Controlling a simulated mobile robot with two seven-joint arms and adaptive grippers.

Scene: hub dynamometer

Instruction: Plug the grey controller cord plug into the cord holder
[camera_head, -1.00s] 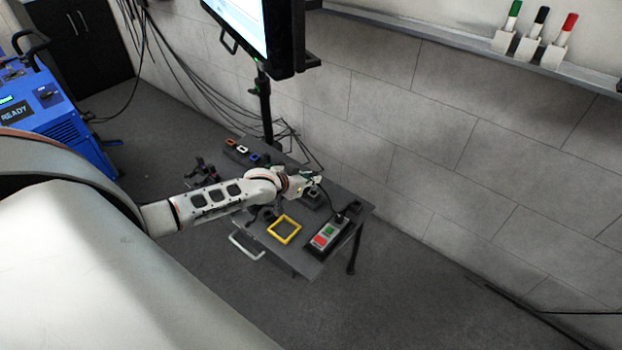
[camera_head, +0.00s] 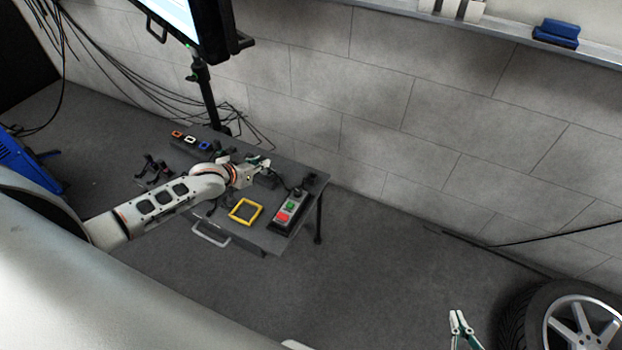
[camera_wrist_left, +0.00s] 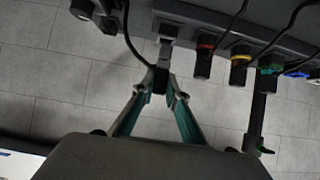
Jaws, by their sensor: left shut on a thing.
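My left gripper (camera_head: 262,166) is over the back of the small dark table in the head view. In the left wrist view, my left gripper (camera_wrist_left: 161,86) is shut on a dark plug with a grey front part (camera_wrist_left: 165,50). A black cord runs from it up to the left. The plug's front end points at a grey-faced block (camera_wrist_left: 168,30) on the dark rail, which may be the cord holder. I cannot tell whether the plug is inside it or just touching. My right gripper (camera_head: 460,318) shows at the bottom of the head view, away from the table; its finger gap is unclear.
On the table (camera_head: 265,240) are a yellow frame (camera_head: 245,211) and a button box (camera_head: 291,206). Plugs with red (camera_wrist_left: 205,55), yellow (camera_wrist_left: 240,62) and other collars hang along the rail, with cords. A monitor (camera_head: 205,30) stands behind; a wheel (camera_head: 570,325) is at lower right.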

